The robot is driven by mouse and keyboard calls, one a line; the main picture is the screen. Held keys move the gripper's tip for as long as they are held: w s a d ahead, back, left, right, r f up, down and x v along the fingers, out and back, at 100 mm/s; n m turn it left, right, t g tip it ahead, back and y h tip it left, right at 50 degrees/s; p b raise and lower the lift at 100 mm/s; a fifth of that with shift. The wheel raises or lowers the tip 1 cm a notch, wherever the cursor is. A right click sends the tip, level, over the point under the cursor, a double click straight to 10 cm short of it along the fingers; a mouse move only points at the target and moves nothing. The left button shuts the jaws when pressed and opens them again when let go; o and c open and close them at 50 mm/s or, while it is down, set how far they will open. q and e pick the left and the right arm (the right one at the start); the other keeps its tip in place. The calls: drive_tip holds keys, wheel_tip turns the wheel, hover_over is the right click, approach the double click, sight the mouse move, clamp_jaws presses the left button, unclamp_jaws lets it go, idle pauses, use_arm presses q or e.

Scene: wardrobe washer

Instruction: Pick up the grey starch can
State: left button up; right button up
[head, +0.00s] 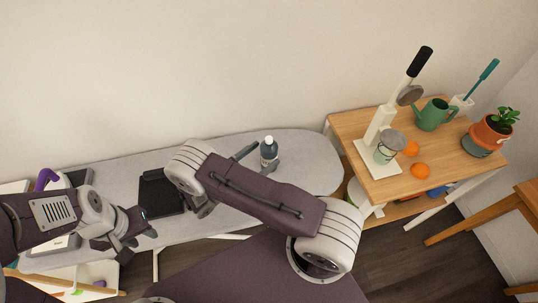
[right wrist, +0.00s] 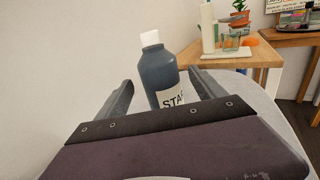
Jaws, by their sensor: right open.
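The grey starch can (head: 269,151) is a dark blue-grey bottle with a white cap. It stands upright on the grey ironing board, near its right end. In the right wrist view the starch can (right wrist: 160,68) shows part of a white label reading "STA". My right gripper (head: 258,160) is open, with one finger on each side of the can. In the right wrist view a gap shows on both sides, and the can's lower part is hidden behind the gripper body. My left gripper (head: 137,244) is open and empty near the board's front edge, at the left.
The ironing board (head: 312,165) has a black flat item (head: 160,195) left of the can. A wooden side table (head: 355,125) at right holds a green watering can (head: 432,114), a potted plant (head: 490,133), oranges (head: 420,170) and a white stand (head: 380,122). A wall is behind.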

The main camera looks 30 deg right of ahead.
sight(275, 145)
drive_tip(key=p+x, duration=0.1)
drive_tip(key=x, duration=0.4)
drive_tip(key=shift+d+r+p, duration=0.1)
drive_tip(key=shift+d+p, duration=0.3)
drive_tip(key=shift+w+d, duration=0.15)
drive_tip(key=shift+d, duration=0.15)
drive_tip(key=shift+a, duration=0.1)
drive_tip(key=c, duration=0.4)
clamp_jaws()
